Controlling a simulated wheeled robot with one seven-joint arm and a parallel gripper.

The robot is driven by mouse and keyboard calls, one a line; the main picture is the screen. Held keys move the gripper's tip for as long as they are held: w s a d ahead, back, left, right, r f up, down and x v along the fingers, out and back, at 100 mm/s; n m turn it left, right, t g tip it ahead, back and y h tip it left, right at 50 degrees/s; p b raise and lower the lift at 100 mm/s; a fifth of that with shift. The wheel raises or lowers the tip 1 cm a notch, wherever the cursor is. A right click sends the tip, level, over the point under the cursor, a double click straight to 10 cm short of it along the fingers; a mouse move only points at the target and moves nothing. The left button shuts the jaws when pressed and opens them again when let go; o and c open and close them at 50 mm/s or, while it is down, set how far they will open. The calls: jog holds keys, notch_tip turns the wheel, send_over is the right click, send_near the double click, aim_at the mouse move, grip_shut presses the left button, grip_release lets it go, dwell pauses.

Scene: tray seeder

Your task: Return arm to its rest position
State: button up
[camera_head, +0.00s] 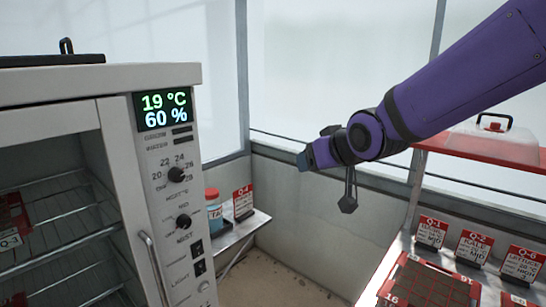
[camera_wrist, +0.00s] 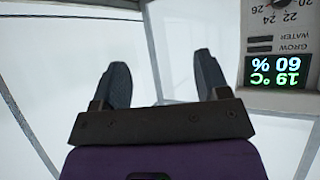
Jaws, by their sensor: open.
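My purple arm reaches in from the upper right in the head view, with my gripper (camera_head: 322,153) held in the air between the white cabinet and the right-hand bench. In the wrist view my gripper (camera_wrist: 162,78) shows two dark fingers spread wide apart, with nothing between them. Neither finger touches anything in the wrist view. The display of the cabinet (camera_wrist: 276,72) appears upside down at the right of that view.
The white cabinet (camera_head: 108,88) stands open-fronted at left with wire shelves. A small shelf (camera_head: 240,226) holds a red-lidded jar (camera_head: 214,214) and a Q-4 card (camera_head: 243,203). At right, a red tray (camera_head: 430,285) and several label cards (camera_head: 473,247) sit below a red shelf (camera_head: 470,147).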

jog(key=s+d+m+g+h, duration=0.2)
jog(key=s+d, duration=0.8)
jog(key=s, duration=0.2)
jog(key=s+d+r+m+g+h, duration=0.1)
jog(key=s+d+m+g+h, duration=0.1)
jog(key=s+d, duration=0.8)
jog(key=s+g, duration=0.1)
jog(key=s, duration=0.2)
jog(key=shift+d+r+m+h, duration=0.25)
jog(key=shift+d+m+h, duration=0.05)
jog(key=shift+d, duration=0.1)
